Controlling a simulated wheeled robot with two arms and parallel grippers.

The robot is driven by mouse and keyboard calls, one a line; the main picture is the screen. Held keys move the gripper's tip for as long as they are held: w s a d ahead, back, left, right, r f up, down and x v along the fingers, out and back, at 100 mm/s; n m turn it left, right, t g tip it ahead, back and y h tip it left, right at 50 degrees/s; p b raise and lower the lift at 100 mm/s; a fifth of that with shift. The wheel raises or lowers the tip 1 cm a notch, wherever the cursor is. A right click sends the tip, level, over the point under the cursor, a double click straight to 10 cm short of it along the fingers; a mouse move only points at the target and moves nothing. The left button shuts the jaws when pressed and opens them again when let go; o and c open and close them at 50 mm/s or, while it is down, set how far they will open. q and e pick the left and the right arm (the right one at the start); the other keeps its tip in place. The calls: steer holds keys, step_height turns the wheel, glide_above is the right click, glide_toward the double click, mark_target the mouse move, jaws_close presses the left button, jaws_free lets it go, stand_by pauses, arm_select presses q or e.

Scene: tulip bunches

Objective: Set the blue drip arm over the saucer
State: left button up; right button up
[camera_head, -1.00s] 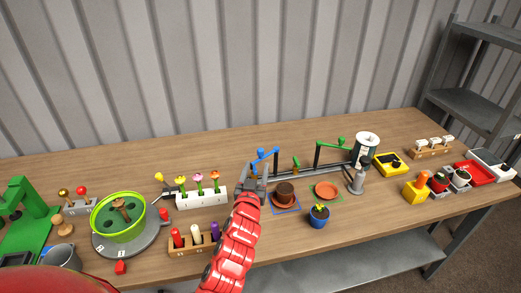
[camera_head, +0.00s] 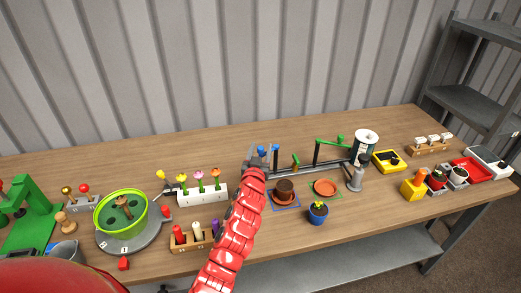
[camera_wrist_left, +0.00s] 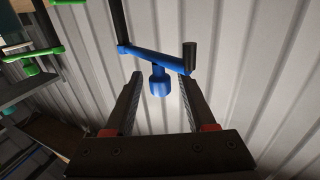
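The blue drip arm (camera_head: 262,149) is at the rear of the table, partly hidden by my left gripper (camera_head: 254,158) in the head view. In the left wrist view the blue drip arm (camera_wrist_left: 152,53) runs crosswise, with a blue nozzle hanging below and a dark upright knob at its right end. My left gripper (camera_wrist_left: 158,100) is open, its fingers on either side of the nozzle with visible gaps. The brown saucer (camera_head: 275,203) holds a brown pot (camera_head: 285,188) inside a blue outline, in front and right of the gripper. My right gripper is not in view.
A dark rail runs right to a green drip arm (camera_head: 328,142). An orange saucer (camera_head: 325,187) lies in a green outline, with a blue pot (camera_head: 318,213) in front. A white flower holder (camera_head: 203,195) is left of the gripper.

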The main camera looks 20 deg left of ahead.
arm_select(q)
jaws_close()
stand_by(1.2)
